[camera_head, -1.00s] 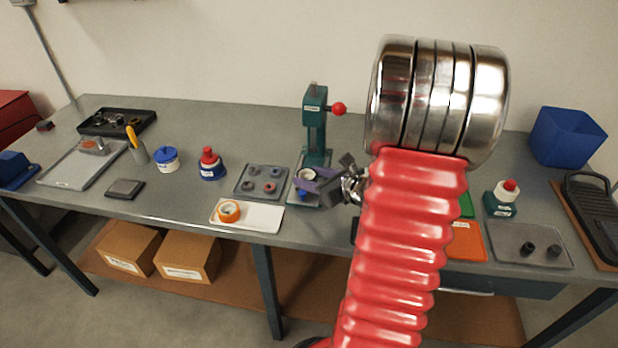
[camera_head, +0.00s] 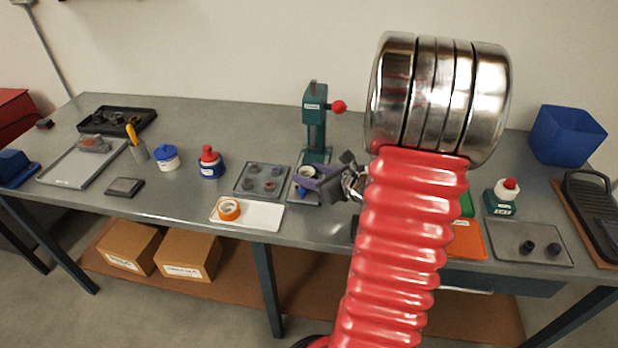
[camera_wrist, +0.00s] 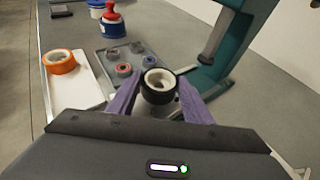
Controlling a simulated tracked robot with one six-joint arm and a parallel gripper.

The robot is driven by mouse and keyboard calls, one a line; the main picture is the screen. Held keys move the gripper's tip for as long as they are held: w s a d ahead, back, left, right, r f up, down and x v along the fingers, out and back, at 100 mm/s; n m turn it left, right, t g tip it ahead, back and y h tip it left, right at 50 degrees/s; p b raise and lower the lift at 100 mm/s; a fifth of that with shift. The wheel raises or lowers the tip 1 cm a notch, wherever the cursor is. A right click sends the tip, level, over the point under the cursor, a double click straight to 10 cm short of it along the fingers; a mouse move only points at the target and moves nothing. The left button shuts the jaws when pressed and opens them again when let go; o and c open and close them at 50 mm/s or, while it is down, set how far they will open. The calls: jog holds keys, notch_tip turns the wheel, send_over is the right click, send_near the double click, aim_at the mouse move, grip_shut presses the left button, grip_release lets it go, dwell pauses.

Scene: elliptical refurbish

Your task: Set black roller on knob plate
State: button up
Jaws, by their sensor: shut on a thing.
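The black roller (camera_wrist: 159,88), a short black ring with a white core, sits between the purple fingertips of my gripper (camera_wrist: 157,93) in the wrist view. My gripper (camera_head: 316,179) is shut on it in front of the green press; the roller (camera_head: 306,171) shows partly in the head view. A grey plate (camera_head: 490,244) at the right holds two black knob-like pieces. Another grey plate (camera_head: 242,192) holds several small coloured round pieces, left of my gripper. I cannot tell which plate is the knob plate.
The green press (camera_head: 315,125) with a red ball handle stands close behind my gripper. A white tray (camera_head: 265,217) with an orange tape roll (camera_head: 229,210) lies front left. Bottles and an orange mat (camera_head: 466,240) stand around. My red arm hides part of the bench.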

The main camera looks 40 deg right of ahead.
jog(key=shift+r, duration=0.35)
jog(key=shift+f, duration=0.8)
dwell(1.1)
jog(key=o, duration=0.8)
jog(key=v, duration=1)
jog(key=shift+s+r, duration=0.25)
jog(key=shift+s, duration=0.1)
dwell(0.5)
jog(key=shift+a, duration=0.1)
dwell(0.7)
